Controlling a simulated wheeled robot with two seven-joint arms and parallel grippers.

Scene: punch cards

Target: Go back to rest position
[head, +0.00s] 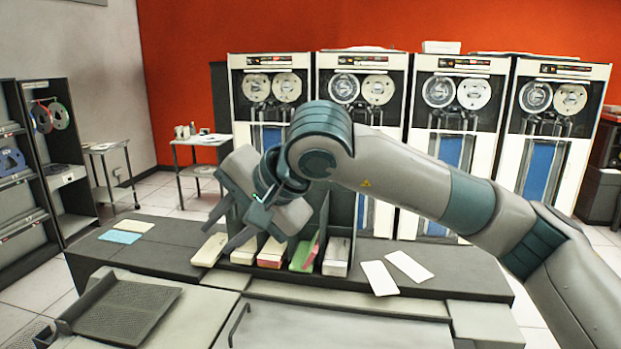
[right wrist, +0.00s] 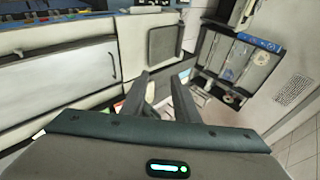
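My right gripper (head: 218,237) is raised over the dark desk (head: 165,250), in front of an upright grey card rack (head: 341,208). In the right wrist view its two fingers (right wrist: 161,88) stand apart with nothing visible held between them. Below and beside it, several card stacks sit in a row: a cream stack (head: 211,249) at the left, a red-edged stack (head: 271,253), a green stack (head: 303,255) and a white stack (head: 337,257) at the right. The gripper and arm hide part of the rack. My left gripper is not in view.
Two white cards (head: 379,278) lie flat on the right of the desk. A blue card (head: 119,236) and a cream card (head: 133,226) lie at the left. A grey mesh tray (head: 125,310) is at front left. Tape cabinets (head: 457,140) stand behind.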

